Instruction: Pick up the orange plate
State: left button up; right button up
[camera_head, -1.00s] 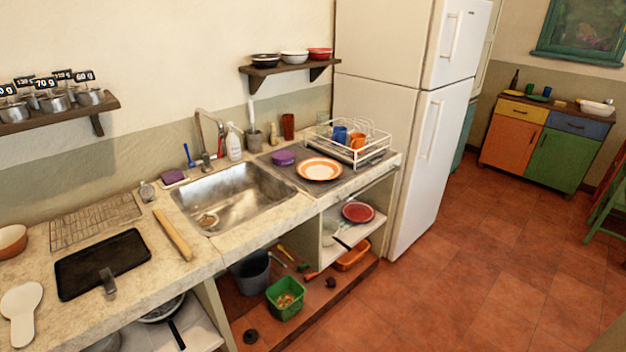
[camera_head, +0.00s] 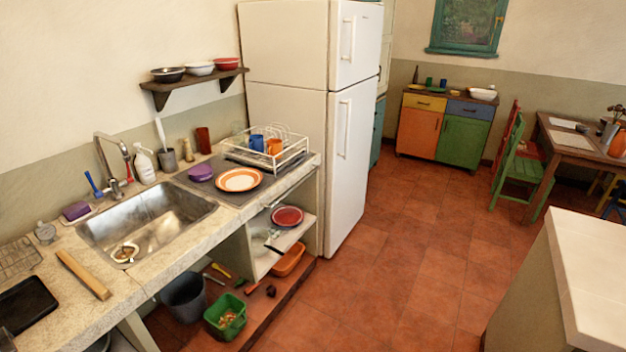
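The orange plate (camera_head: 240,180) has an orange rim and a pale centre. It lies on the dark drying mat (camera_head: 218,191) on the counter, right of the sink and in front of the white dish rack (camera_head: 290,160). A purple object (camera_head: 201,172) sits beside it to the left. Neither of my grippers shows in the head view.
A white fridge (camera_head: 345,170) stands right of the counter. A pale-topped block (camera_head: 595,275) is at the lower right. The tiled floor (camera_head: 400,260) between them is open.

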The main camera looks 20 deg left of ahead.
aim_at(241, 179)
jog(key=z, duration=0.2)
jog(key=i, duration=3.55)
jog(key=u, duration=2.25)
